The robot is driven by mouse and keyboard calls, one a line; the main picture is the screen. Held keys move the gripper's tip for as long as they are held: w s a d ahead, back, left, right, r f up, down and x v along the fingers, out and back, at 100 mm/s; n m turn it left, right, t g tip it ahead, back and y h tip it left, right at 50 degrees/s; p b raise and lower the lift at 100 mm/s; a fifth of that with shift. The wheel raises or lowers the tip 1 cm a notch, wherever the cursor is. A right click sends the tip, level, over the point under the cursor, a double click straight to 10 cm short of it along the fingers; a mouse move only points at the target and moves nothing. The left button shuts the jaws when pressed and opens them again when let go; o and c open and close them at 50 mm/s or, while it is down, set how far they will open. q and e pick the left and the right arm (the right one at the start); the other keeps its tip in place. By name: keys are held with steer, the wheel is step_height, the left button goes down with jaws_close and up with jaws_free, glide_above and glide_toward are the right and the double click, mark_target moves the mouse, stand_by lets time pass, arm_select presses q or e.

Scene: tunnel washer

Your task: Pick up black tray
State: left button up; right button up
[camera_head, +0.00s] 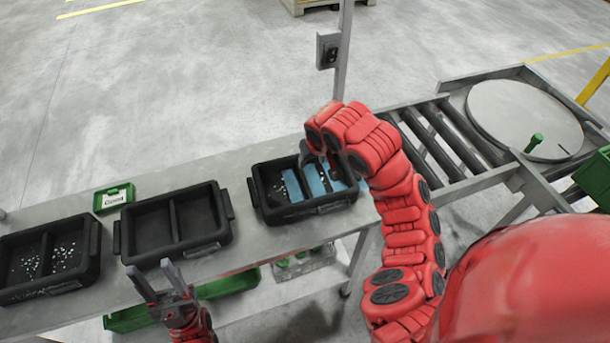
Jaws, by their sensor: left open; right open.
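Three black two-compartment trays stand on the grey table. The right black tray (262,212) holds blue pieces and small white bits. The middle black tray (174,225) looks empty. The left black tray (89,252) holds small white and blue bits and is cut off by the picture edge. My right gripper (318,165) is open over the far part of the right tray, partly hidden by my red arm; I cannot tell whether it touches the tray. My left gripper (155,284) is open and empty, in front of the middle tray near the table's front edge.
A green card holder (113,198) lies behind the left and middle trays. A metal post with a switch box (328,50) rises behind the table. A roller conveyor (440,140) with a round plate (524,115) adjoins on the right. Green bins (140,317) sit below the table.

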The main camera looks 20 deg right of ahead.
steer(key=b, duration=0.7)
glide_toward(304, 180)
steer(key=x, duration=0.5)
steer(key=shift+w+d+f, duration=0.1)
steer(key=shift+w+d, duration=0.1)
steer(key=shift+w, duration=0.1)
steer(key=p+x, duration=0.2)
steer(key=x, duration=0.1)
steer(key=shift+s+a+f, duration=0.1)
steer(key=shift+a+f, duration=0.05)
steer(key=shift+f, duration=0.8)
jaws_close()
steer(key=shift+w, duration=0.2)
